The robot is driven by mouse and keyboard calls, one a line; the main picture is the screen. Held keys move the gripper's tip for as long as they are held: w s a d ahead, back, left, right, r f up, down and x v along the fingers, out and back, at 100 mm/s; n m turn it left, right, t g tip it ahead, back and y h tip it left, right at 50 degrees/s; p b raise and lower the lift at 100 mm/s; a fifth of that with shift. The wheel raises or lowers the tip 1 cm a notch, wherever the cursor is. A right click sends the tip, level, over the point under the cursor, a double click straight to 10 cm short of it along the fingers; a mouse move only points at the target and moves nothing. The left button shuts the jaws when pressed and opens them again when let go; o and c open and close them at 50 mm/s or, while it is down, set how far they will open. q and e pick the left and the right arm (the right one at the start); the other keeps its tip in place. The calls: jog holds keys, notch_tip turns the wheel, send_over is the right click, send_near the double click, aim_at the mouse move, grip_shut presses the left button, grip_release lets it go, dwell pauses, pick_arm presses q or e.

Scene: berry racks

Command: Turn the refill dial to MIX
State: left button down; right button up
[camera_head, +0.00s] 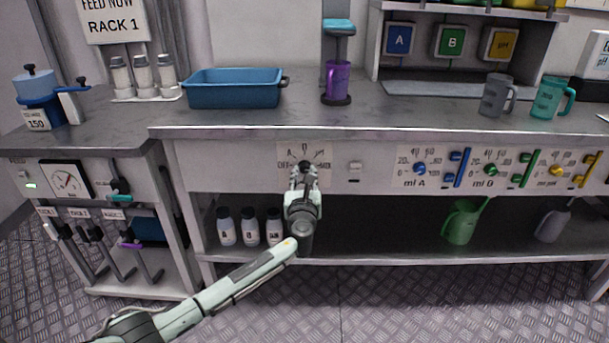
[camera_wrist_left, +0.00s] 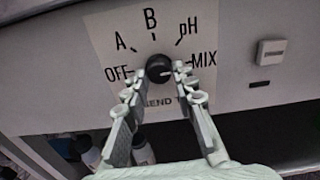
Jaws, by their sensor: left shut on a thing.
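The refill dial is a black round knob (camera_wrist_left: 158,68) on a pale plate (camera_wrist_left: 113,40) on the bench front. Around it the plate reads OFF, A, B, pH and MIX, with MIX at the right. Lettering below starts with SEND and is partly covered. My left gripper (camera_head: 304,168) reaches up to the dial in the head view. In the left wrist view its fingers (camera_wrist_left: 157,75) stand on either side of the knob and are shut on it. The fingertips partly cover the knob, and I cannot tell which label it points to. My right gripper is out of view.
A small white switch (camera_wrist_left: 270,52) sits right of the dial plate; it also shows in the head view (camera_head: 355,171). Further right are panels with blue, green and yellow knobs. White bottles (camera_head: 249,229) stand on the shelf below. A blue tray (camera_head: 233,95) and purple cup (camera_head: 338,80) are above.

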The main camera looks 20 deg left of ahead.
pick_arm(q)
jog(key=shift+m, duration=0.3)
jog(key=c, duration=1.2)
grip_release()
jog(key=v, duration=1.2)
jog(key=shift+s, duration=0.1)
